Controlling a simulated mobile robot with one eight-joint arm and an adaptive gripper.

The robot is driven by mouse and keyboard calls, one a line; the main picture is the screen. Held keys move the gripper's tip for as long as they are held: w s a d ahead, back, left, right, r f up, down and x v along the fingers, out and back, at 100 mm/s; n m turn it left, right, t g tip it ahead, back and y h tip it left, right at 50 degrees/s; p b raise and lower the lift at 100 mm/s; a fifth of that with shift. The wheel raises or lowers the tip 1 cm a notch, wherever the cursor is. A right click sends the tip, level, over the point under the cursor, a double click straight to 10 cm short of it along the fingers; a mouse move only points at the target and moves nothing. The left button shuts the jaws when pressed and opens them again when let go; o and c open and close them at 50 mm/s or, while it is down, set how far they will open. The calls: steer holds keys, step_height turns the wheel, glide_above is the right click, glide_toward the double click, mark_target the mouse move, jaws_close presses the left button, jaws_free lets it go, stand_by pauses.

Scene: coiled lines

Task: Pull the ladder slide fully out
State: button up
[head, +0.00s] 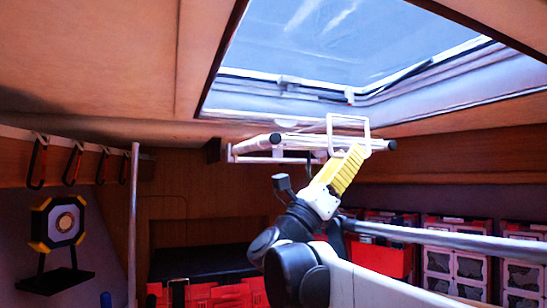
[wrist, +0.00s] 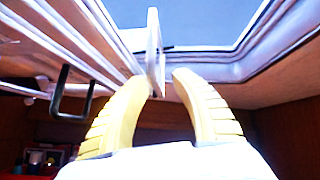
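The ladder slide (head: 270,146) appears as a pale frame of rails with dark end caps, hanging under the ceiling hatch in the head view. A white rectangular loop (head: 331,122) stands up at its right part. My gripper (head: 355,152), with yellow ribbed fingers, reaches up to the lower part of this loop. In the wrist view my gripper (wrist: 163,82) has its fingers apart. A white upright bar (wrist: 153,40), seemingly the loop seen edge-on, is between them, nearer the left finger, with a gap to the right finger. Contact with the left finger cannot be told.
The open hatch (head: 340,40) is overhead. A dark U-shaped bracket (wrist: 61,105) hangs left of my fingers in the wrist view. A vertical pole (head: 133,220) stands at left. Red and white crates (head: 440,250) line the right back, with a horizontal rail (head: 450,239) before them.

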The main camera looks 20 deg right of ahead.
steer(key=v, duration=1.2)
steer(key=w+a+f+n+t+y+b, duration=0.3)
steer(key=f+n+t+y+b, duration=0.25)
steer(key=n+t+y, duration=0.55)
steer(key=w+a+f+n+t+y+b, duration=0.4)
steer(key=f+n+t+y, duration=0.3)
steer(key=n, duration=0.8)
steer(key=a+f+n+g+y+b, duration=0.25)
steer(key=f+n+y, duration=0.3)
steer(key=f, duration=0.45)
steer(key=a+f+n+g+y+b, duration=0.1)
steer(key=a+f+n+y+b, duration=0.25)
steer(key=f+n, duration=0.45)
steer(key=s+d+f+n+g+b, duration=0.1)
steer(key=s+f, duration=0.5)
steer(key=f, duration=0.7)
steer(key=s+d+f+n+g+b, duration=0.1)
steer(key=s+f+n+g+b, duration=0.3)
steer(key=f, duration=0.9)
steer(key=s+d+f+n+g+b, duration=0.1)
steer(key=s+f+n+g+b, duration=0.2)
steer(key=s+f+g, duration=0.4)
step_height(320, 180, down, 6)
steer(key=s+n, duration=0.1)
steer(key=s, duration=0.1)
steer(key=shift+s+g+h, duration=0.3)
steer(key=shift+s+g, duration=0.05)
